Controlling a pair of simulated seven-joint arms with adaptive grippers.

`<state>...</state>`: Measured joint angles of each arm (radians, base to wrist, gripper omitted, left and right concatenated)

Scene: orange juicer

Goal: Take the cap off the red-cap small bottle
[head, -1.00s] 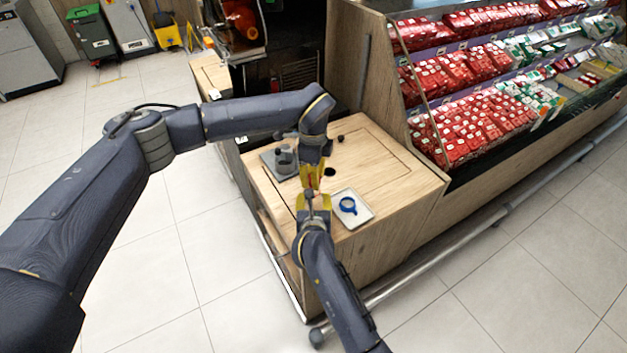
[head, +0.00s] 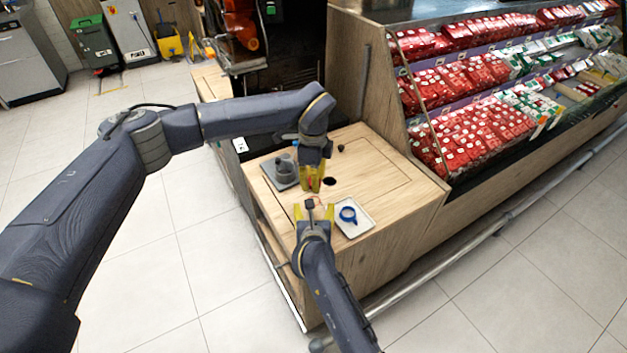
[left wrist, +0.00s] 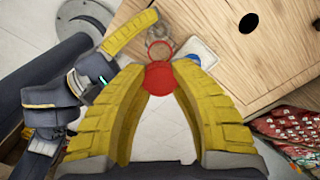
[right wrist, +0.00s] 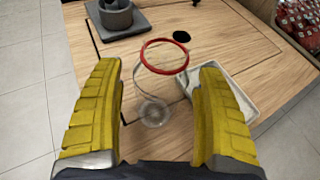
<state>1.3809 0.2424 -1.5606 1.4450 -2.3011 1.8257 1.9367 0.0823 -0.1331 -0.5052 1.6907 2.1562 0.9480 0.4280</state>
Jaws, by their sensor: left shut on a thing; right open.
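My left gripper (head: 313,184) is above the wooden counter, shut on the red cap (left wrist: 158,79), which shows between its yellow fingers in the left wrist view. The small clear bottle (right wrist: 153,112) stands upright on the counter in the right wrist view, with a red ring (right wrist: 165,57) at its open top. In the left wrist view the bottle (left wrist: 160,48) is just beyond the cap and looks apart from it. My right gripper (head: 314,212) is open, its fingers on either side of the bottle's lower part without touching it. The bottle is hard to make out in the head view.
A white tray (head: 352,229) with a blue ring-shaped item (head: 348,214) lies right of my right gripper. A grey holder (head: 284,172) stands at the counter's left. A dark round hole (right wrist: 181,37) is behind the bottle. The counter's right part is bare.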

